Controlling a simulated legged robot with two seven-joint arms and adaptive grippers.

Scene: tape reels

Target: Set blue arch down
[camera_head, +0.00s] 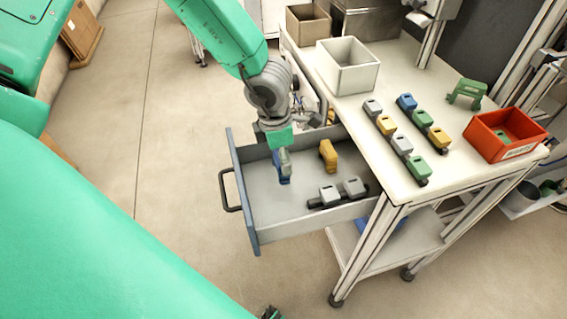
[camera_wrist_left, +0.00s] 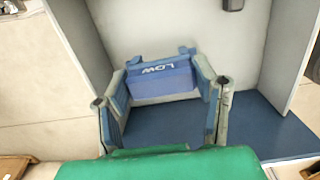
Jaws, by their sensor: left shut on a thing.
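The blue arch (camera_head: 283,180) is inside the open grey drawer (camera_head: 265,203), near its left end. My left gripper (camera_head: 284,160) is pointed down into the drawer and shut on the blue arch. In the left wrist view the arch (camera_wrist_left: 163,82), lettered "LOW", sits between the two fingers of the gripper (camera_wrist_left: 163,100). The gripper hides part of the arch in the head view. I cannot tell whether the arch touches the drawer floor. My right gripper is not in view.
A yellow arch (camera_head: 328,153) and a dark rail with grey blocks (camera_head: 340,190) are also in the drawer. The white tabletop (camera_head: 385,88) holds a white bin (camera_head: 347,68), rows of coloured blocks, a green arch (camera_head: 467,92) and a red bin (camera_head: 490,145). The drawer's middle floor is clear.

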